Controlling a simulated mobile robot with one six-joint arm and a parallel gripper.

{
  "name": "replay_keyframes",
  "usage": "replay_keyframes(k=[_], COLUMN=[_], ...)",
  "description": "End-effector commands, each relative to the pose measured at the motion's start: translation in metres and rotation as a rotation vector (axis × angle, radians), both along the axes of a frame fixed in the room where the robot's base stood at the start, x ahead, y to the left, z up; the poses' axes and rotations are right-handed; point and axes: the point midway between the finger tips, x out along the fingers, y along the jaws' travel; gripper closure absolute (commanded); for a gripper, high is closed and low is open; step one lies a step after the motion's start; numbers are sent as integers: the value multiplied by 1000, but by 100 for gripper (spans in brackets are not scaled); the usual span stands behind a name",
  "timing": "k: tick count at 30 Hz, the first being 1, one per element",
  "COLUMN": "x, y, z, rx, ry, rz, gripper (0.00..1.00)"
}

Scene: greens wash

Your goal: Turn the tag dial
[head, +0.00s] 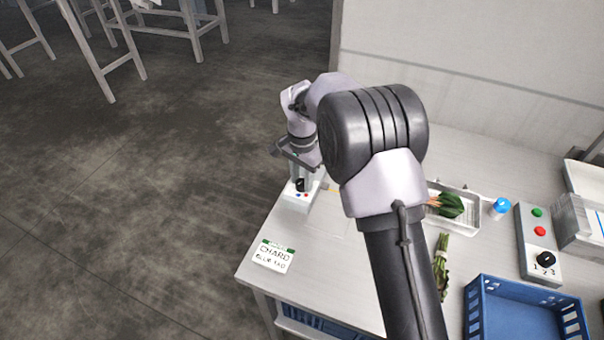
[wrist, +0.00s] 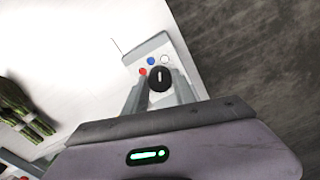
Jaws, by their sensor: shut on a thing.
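The tag dial is a black knob (wrist: 160,78) on a small white box (head: 295,198) at the table's left edge. In the wrist view the box (wrist: 151,47) shows red, blue and white round marks beside the knob. My gripper (wrist: 160,90) is over the box, its two fingers shut on the knob, one on each side. In the head view my gripper (head: 303,180) points down onto the box, and the knob (head: 300,184) shows dark between the fingers.
A control box (head: 539,243) with green and red buttons and a numbered dial stands at the right. A blue crate (head: 473,318), a tray of greens (head: 474,209), a blue-capped item (head: 500,207) and a loose bunch (head: 441,258) share the table (head: 335,270). My arm covers the middle.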

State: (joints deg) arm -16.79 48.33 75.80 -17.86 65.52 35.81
Motion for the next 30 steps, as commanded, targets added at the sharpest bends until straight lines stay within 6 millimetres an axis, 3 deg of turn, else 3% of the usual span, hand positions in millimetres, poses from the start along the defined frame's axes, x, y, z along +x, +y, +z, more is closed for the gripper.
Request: replay_keyframes(k=[15, 30], x=[0, 0], y=[0, 0], z=[2, 0], rx=[0, 0], ry=[0, 0], rz=[374, 491], gripper=[100, 100])
